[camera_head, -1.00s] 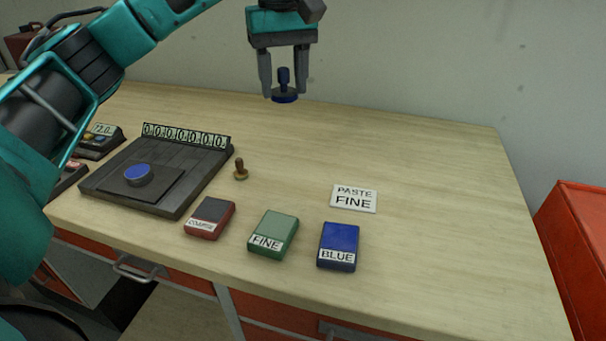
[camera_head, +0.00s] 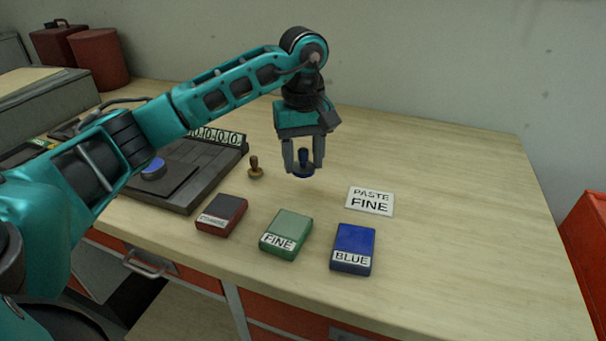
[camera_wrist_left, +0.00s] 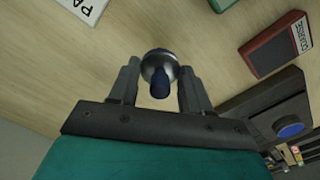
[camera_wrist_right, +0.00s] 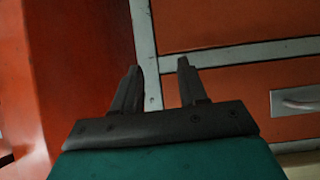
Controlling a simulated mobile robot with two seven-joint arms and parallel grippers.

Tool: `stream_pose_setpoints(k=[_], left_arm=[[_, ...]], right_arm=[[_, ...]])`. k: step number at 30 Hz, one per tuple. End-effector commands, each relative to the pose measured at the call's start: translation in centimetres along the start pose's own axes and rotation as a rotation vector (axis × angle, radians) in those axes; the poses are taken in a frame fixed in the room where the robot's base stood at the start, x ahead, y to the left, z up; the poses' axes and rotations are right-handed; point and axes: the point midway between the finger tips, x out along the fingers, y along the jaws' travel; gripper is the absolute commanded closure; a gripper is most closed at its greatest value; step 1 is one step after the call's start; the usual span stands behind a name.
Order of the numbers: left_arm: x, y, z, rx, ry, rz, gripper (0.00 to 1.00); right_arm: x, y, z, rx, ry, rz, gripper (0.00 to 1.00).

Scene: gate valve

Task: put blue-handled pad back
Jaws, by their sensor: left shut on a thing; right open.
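The blue-handled pad (camera_head: 303,171) is upright between the fingers of my left gripper (camera_head: 304,163), which is shut on its handle. The pad is low over the wooden table, right of the brown-handled pad (camera_head: 255,168); I cannot tell whether it touches the wood. In the left wrist view the blue-handled pad (camera_wrist_left: 160,70) shows its round metallic base beyond the handle, between the fingertips (camera_wrist_left: 160,76). My right gripper (camera_wrist_right: 158,68) is open and empty in the right wrist view, facing red drawer fronts.
A red COARSE box (camera_head: 221,214), a green FINE box (camera_head: 286,234) and a blue BLUE box (camera_head: 353,249) line the table's front. A PASTE FINE card (camera_head: 370,201) lies to the right. A dark device with a blue disc (camera_head: 153,169) is at left. The table's back right is clear.

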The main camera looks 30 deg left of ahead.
Motion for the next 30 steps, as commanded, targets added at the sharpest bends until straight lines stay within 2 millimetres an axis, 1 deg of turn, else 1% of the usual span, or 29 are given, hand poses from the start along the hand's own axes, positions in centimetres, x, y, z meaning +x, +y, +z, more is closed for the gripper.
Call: stream_pose_setpoints(k=[9,17,20,21,28,30], left_arm=[[4.0,-0.1,0.1,0.000,-0.003,-0.002,0.76],[4.2,0.0,0.0,0.000,0.000,0.000,0.76],[4.5,0.0,0.0,0.000,0.000,-0.001,0.76],[4.5,0.0,0.0,0.000,-0.001,-0.001,0.50],[4.5,-0.1,0.0,0.000,-0.001,-0.001,0.28],[4.5,-0.1,0.0,0.000,-0.001,-0.001,0.27]], right_arm=[[0.0,0.1,-0.2,-0.001,0.005,0.001,0.57],[0.1,0.1,-0.3,-0.001,0.008,0.001,0.57],[0.3,0.1,-0.1,-0.001,0.008,0.001,0.57],[0.2,0.1,-0.1,-0.001,0.008,0.001,0.57],[0.2,0.1,-0.2,-0.003,0.008,0.001,0.57],[0.2,0.1,-0.2,-0.003,0.008,0.001,0.57]])
